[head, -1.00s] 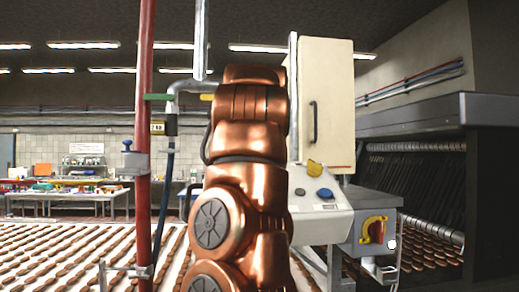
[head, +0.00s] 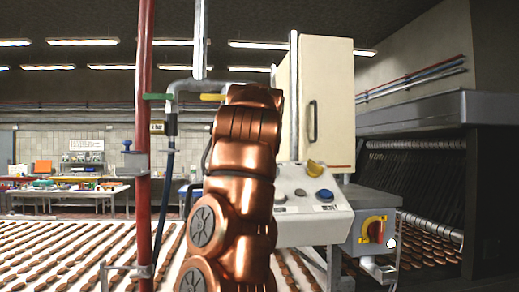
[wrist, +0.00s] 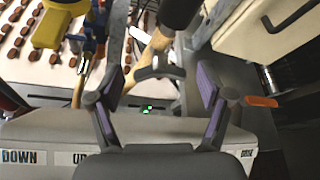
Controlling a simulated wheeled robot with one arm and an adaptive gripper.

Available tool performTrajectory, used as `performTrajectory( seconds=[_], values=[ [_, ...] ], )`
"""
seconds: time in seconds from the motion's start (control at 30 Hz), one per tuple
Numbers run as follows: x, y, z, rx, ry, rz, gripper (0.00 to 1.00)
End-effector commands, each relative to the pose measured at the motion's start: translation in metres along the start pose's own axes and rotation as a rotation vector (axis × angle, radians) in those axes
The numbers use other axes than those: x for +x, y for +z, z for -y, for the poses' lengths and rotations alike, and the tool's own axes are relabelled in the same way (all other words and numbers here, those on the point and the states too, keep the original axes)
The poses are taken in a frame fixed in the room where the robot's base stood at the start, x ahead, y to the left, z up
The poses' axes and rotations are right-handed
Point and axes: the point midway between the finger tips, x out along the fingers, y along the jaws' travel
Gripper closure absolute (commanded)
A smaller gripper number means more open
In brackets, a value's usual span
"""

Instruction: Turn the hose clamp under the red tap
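My gripper (wrist: 158,85) shows in the wrist view with its two purple-padded fingers spread apart and nothing held between them. A dark curved piece (wrist: 160,71) lies in view between and beyond the fingertips; I cannot tell what it is. An orange-red handle-like piece (wrist: 262,101) is just right of the right finger. In the head view, a dark hose (head: 165,195) hangs from the pipework beside a red vertical pipe (head: 145,120). The pipework has a green lever (head: 158,97) and a yellow lever (head: 212,97). I cannot make out the hose clamp or a clear red tap.
A control panel (head: 312,222) with knobs and a box with a red-and-yellow switch (head: 375,230) stand right of my arm. A cream cabinet (head: 328,105) rises behind. Biscuit-covered conveyors (head: 60,250) spread left. Panel labels show close below in the wrist view.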

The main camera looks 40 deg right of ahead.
Motion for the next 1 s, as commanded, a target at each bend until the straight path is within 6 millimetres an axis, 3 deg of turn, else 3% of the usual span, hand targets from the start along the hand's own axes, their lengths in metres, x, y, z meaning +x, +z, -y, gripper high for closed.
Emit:
performTrajectory(
  seconds=[0.07,0.5,1.0],
  values=[
    [0.000,0.000,0.000,0.000,0.000,0.000,0.33],
    [0.000,0.000,0.000,0.000,0.000,0.000,0.78],
    [-0.002,-0.006,0.013,0.061,0.001,-0.031,0.78]
  ],
)
